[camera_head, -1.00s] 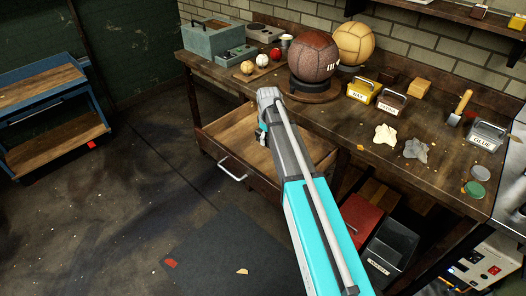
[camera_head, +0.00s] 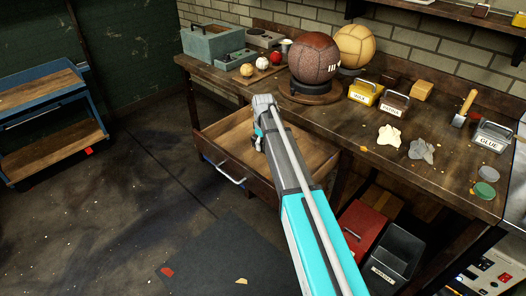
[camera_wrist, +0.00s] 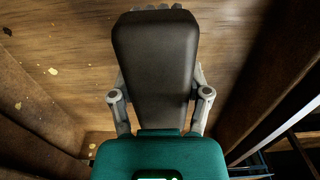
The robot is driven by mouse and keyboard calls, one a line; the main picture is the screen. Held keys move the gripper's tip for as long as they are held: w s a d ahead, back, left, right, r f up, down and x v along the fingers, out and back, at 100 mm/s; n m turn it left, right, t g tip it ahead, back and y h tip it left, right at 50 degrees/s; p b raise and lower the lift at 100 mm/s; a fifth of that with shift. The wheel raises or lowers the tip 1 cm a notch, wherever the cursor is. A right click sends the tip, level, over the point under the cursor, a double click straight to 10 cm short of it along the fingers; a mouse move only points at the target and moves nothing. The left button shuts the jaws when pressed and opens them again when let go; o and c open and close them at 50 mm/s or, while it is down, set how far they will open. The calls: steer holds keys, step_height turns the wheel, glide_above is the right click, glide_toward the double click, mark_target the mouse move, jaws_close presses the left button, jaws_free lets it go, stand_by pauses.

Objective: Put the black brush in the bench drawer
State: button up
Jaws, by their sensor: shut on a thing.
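The black brush (camera_wrist: 155,65) fills the middle of the wrist view, its dark smooth back facing the camera. My gripper (camera_wrist: 160,98) is shut on it, with one finger at each side. In the head view my gripper (camera_head: 258,145) hangs over the open bench drawer (camera_head: 228,132), and the brush is hidden or too small to tell there. The drawer's wooden floor (camera_wrist: 52,45) shows around the brush in the wrist view, between side walls. I cannot tell whether the brush touches the floor.
The workbench (camera_head: 350,140) above holds a brown ball (camera_head: 314,60), a tan ball (camera_head: 354,45), labelled boxes, small balls and a scraper. A red bin (camera_head: 364,222) and a black bin (camera_head: 392,252) stand below. A blue cart (camera_head: 50,120) is at the left. The floor between is mostly clear.

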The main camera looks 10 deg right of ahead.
mark_target(263, 155)
steer(key=shift+w+a+f+b, duration=0.1)
steer(key=shift+w+f+b, duration=0.4)
steer(key=shift+f+b, duration=0.25)
steer(key=shift+s+f+b, duration=0.1)
steer(key=shift+f+b, duration=1.15)
steer(key=shift+f, duration=0.05)
steer(key=shift+f, duration=0.15)
steer(key=o, duration=1)
steer(key=shift+r, duration=0.2)
step_height(263, 155, up, 12)
steer(key=p, duration=1.2)
steer(key=shift+s, duration=0.1)
steer(key=s+m, duration=0.2)
steer(key=s, duration=0.7)
steer(key=s+m, duration=0.2)
steer(key=s, duration=0.8)
steer(key=s+m, duration=0.3)
steer(key=s, duration=0.7)
steer(key=shift+d, duration=0.3)
